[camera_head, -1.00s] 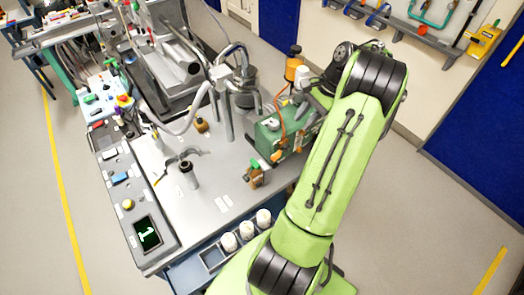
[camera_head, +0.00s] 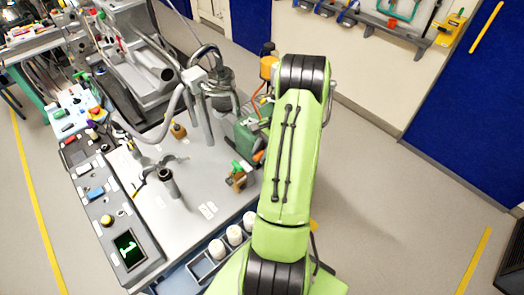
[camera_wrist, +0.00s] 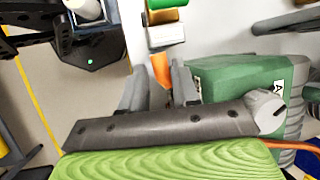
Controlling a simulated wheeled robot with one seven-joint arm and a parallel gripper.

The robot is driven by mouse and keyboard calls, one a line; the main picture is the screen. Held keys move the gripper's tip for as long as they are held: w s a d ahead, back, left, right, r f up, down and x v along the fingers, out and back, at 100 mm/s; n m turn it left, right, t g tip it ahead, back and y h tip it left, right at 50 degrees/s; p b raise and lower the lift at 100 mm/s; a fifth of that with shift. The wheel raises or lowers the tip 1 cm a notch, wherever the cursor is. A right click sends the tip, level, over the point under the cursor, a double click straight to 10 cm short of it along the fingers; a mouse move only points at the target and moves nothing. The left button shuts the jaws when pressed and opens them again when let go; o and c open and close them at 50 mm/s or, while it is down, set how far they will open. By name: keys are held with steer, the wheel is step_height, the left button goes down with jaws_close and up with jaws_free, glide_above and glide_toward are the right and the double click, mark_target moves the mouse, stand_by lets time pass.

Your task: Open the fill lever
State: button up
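An orange lever (camera_wrist: 160,70) sticks out beside a green box (camera_wrist: 237,90) in the wrist view; it looks like the fill lever, though no label is readable. My gripper (camera_wrist: 160,88) is open, with one finger on each side of the orange lever. I cannot tell whether either finger touches it. In the head view the orange lever (camera_head: 258,155) shows at the front of the green box (camera_head: 246,138), just left of my arm, which hides my gripper. A brass valve with a green handle (camera_head: 237,167) stands on the bench in front of the box.
Several white cups (camera_head: 234,235) sit in a rack at the bench's front edge. A dark post (camera_head: 168,183) stands on the bench top (camera_head: 190,215). A control panel with a display (camera_head: 128,248) runs along the left edge. The floor at right is clear.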

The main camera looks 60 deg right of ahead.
jaws_close()
